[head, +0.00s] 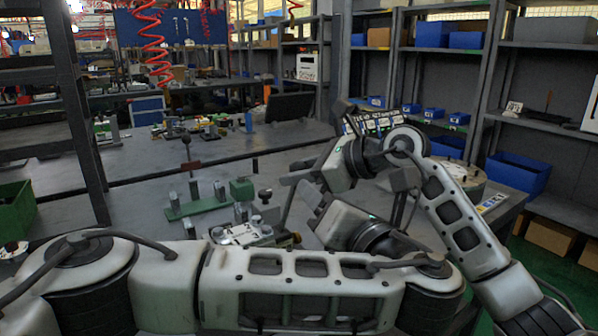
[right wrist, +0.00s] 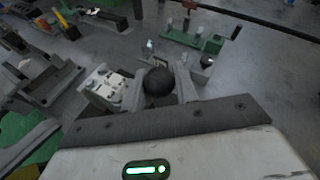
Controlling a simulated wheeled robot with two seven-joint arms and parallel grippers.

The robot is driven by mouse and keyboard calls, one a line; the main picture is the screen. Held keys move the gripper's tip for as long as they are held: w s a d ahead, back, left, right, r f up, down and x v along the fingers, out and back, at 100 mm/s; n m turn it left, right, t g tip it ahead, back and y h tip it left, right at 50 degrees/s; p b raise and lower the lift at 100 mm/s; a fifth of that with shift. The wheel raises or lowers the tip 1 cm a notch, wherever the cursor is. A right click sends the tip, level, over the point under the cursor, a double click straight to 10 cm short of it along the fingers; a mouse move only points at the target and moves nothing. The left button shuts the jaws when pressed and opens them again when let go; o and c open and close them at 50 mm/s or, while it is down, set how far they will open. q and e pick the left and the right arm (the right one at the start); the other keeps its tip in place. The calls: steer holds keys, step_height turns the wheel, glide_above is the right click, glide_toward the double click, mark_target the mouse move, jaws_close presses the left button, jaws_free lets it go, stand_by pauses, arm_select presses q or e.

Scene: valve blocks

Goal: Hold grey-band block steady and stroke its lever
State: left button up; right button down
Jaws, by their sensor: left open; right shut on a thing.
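A pale block (head: 243,233) with bolts on its top stands on the table near my arms; it also shows in the right wrist view (right wrist: 105,88). I cannot make out a grey band on it. A black ball knob (right wrist: 158,84) sits between the fingers of my right gripper (head: 291,179), which is shut on it. A slanted dark rod, apparently the lever (head: 287,212), runs down below these fingers toward the block. My left gripper (head: 313,196) is open, lower and close to the right one; its fingertips are partly hidden, and contact with the block cannot be told.
A green base (head: 195,209) with metal posts and a lever with a red part (head: 190,165) stands behind to the left. A dark-knobbed fitting (right wrist: 207,61) is close to the gripped knob. My left arm crosses the foreground.

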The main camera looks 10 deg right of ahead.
stand_by(0.8)
steer(key=c, duration=1)
jaws_free()
